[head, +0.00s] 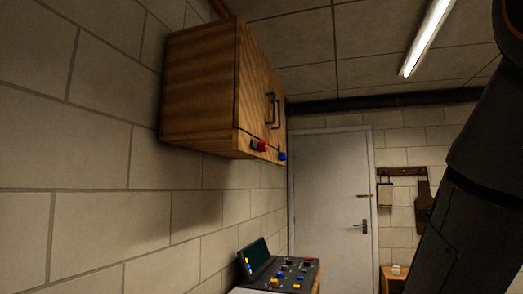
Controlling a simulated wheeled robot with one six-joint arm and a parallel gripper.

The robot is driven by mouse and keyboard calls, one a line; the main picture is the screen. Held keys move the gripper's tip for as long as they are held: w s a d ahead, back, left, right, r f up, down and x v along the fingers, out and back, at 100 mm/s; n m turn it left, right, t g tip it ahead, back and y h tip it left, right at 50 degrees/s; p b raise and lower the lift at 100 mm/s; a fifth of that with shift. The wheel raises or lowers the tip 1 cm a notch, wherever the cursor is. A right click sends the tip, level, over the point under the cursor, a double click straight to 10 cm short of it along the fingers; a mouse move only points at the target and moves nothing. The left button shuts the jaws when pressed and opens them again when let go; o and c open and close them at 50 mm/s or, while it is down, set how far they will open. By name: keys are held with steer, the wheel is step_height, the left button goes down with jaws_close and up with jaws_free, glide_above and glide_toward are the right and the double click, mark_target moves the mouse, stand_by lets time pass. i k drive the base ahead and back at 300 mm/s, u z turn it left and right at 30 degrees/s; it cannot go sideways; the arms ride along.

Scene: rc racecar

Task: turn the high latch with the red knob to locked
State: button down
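A wooden wall cabinet (200,88) hangs high on the block wall at upper left. A latch with a red knob (260,146) sits at the lower edge of its front. A blue knob (283,156) sits farther along the same edge. The cabinet doors are shut, with dark handles (271,108) on them. The front is seen at a steep slant, so I cannot tell how the red-knob latch is turned. My dark arm crosses the right side of the view, well apart from the cabinet. My gripper is out of view.
Below the cabinet stands a dark control panel (290,272) with coloured buttons and a small screen (254,256). A pale door (330,190) is in the far wall. A small wooden shelf (392,272) is at right. The space before the cabinet looks clear.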

mark_target(263, 146)
steer(key=z, duration=0.05)
steer(key=k, duration=0.5)
steer(key=z, duration=1.05)
steer(key=i, duration=1.55)
steer(key=u, duration=2.35)
